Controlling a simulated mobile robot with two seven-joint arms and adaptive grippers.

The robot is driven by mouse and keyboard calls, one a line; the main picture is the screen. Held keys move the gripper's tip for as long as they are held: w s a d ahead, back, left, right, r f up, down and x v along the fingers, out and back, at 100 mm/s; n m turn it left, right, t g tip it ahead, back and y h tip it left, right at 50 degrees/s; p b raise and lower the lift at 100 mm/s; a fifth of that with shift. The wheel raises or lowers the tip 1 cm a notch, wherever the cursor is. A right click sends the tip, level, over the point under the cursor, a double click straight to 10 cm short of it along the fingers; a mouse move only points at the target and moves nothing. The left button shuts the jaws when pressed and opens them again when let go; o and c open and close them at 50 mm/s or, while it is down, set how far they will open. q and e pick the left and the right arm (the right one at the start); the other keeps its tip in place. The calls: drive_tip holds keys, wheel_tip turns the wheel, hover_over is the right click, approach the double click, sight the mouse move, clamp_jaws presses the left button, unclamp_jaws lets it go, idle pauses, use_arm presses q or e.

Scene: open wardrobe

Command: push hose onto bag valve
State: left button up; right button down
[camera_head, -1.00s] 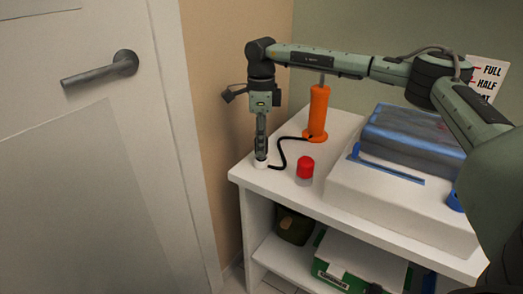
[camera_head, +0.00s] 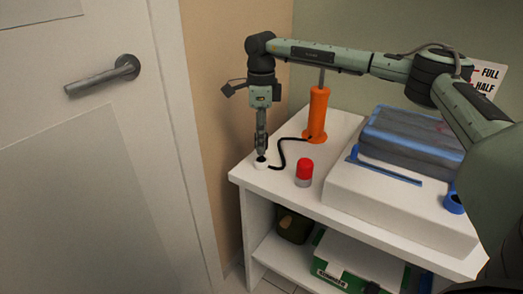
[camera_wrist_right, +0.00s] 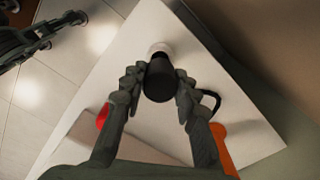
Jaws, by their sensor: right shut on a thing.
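My right gripper (camera_head: 261,145) points down at the left front corner of the white shelf top. In the right wrist view its fingers are shut on a black hose end (camera_wrist_right: 159,78). Just beyond the hose end is a small white round piece (camera_wrist_right: 160,48), also seen in the head view (camera_head: 261,164); I cannot tell whether they touch. The black hose (camera_head: 282,155) curves to an orange hand pump (camera_head: 317,115). The blue-grey bag (camera_head: 410,137) lies at the right; a blue round fitting (camera_head: 454,203), possibly its valve, is partly hidden by my arm. My left gripper is absent from the head view; a dark jointed part (camera_wrist_right: 40,38) in the wrist view is unclear.
A clear jar with a red lid (camera_head: 304,172) stands between the hose and the white block (camera_head: 400,212) under the bag. A green and white box (camera_head: 350,265) and a dark green container (camera_head: 293,225) are on the lower shelf. The door (camera_head: 100,170) is at the left.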

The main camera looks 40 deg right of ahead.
drive_tip(key=shift+r+p, duration=0.45)
drive_tip(key=shift+r, duration=0.95)
